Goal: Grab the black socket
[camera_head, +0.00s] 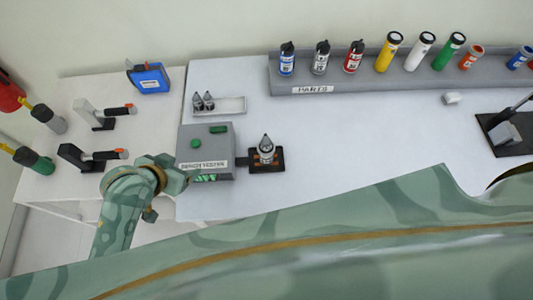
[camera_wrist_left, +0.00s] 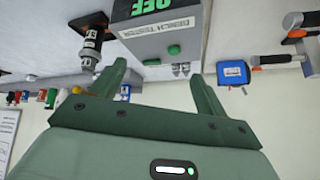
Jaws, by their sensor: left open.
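A flat black socket-like base (camera_head: 281,164) with orange marks lies on the white table, touching or just right of the grey bench tester (camera_head: 193,140). A grey and black pointed part (camera_head: 266,150) stands upright in it and hides its middle. The left wrist view, upside down, shows a grey and black part (camera_wrist_left: 92,45) beside the tester (camera_wrist_left: 190,22). My left gripper (camera_wrist_left: 160,78) is open, with nothing between its fingers, and faces the tester. In the head view my left arm reaches the tester's lower left corner; its fingers are hard to make out. My right gripper is not in view.
Two small dark pointed parts (camera_head: 203,101) stand at a shallow tray (camera_head: 232,105) behind the tester. A grey PARTS rack (camera_head: 330,87) holds several coloured bottles at the back. A side table at left holds tools and a blue box (camera_head: 150,78). The table's middle is clear.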

